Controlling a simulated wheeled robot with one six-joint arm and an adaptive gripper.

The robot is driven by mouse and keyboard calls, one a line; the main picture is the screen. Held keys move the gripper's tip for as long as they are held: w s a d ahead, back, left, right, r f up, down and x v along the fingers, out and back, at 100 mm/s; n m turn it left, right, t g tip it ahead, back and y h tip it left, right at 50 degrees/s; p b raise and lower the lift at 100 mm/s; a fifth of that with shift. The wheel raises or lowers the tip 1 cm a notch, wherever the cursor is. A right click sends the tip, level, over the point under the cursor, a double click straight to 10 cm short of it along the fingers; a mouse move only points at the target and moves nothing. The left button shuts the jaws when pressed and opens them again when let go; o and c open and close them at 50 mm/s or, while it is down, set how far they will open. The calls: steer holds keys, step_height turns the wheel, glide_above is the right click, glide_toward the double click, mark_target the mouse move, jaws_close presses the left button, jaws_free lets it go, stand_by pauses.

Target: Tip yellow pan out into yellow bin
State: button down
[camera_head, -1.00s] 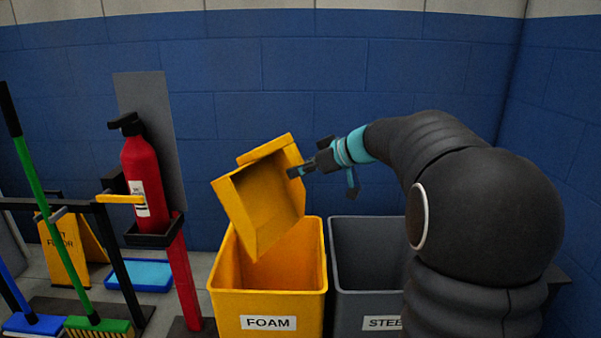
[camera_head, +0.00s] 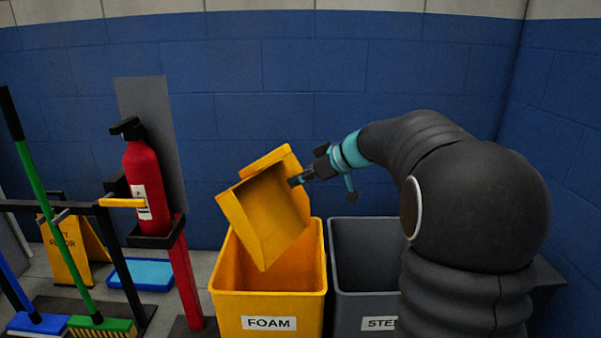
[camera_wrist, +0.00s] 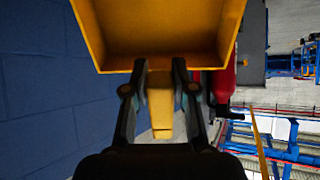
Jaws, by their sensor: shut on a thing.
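The yellow pan (camera_head: 268,205) is tilted in the air above the yellow bin, with its open side turned toward the camera and its lower corner at the bin's mouth. No contents show in it. My gripper (camera_head: 298,181) is shut on the pan at its right side; in the wrist view the gripper's fingers (camera_wrist: 160,88) close on a yellow handle (camera_wrist: 160,105), with the pan (camera_wrist: 160,35) beyond. The yellow bin (camera_head: 268,306) is labelled FOAM and stands below; the pan hides part of its inside, and the bottom cannot be seen.
A grey bin (camera_head: 365,305), its label partly hidden, stands right beside the yellow one. A red fire extinguisher (camera_head: 147,185) on a red post stands to the left, with brooms (camera_head: 100,322) further left. The blue wall (camera_head: 240,110) is behind.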

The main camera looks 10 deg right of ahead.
mark_target(296, 163)
steer(key=shift+r+g+h+p, duration=1.4)
steer(key=shift+r+p, duration=0.65)
steer(key=shift+p, duration=3.45)
steer(key=shift+a, duration=0.1)
step_height(296, 163, up, 2)
steer(key=g+h, duration=0.2)
steer(key=shift+w+r+g+h, duration=0.1)
steer(key=shift+r+g+h, duration=0.05)
steer(key=shift+g+h, duration=0.15)
step_height(296, 163, up, 2)
steer(key=shift+r+g+h, duration=0.2)
steer(key=shift+g+h, duration=0.8)
steer(key=shift+r, duration=0.2)
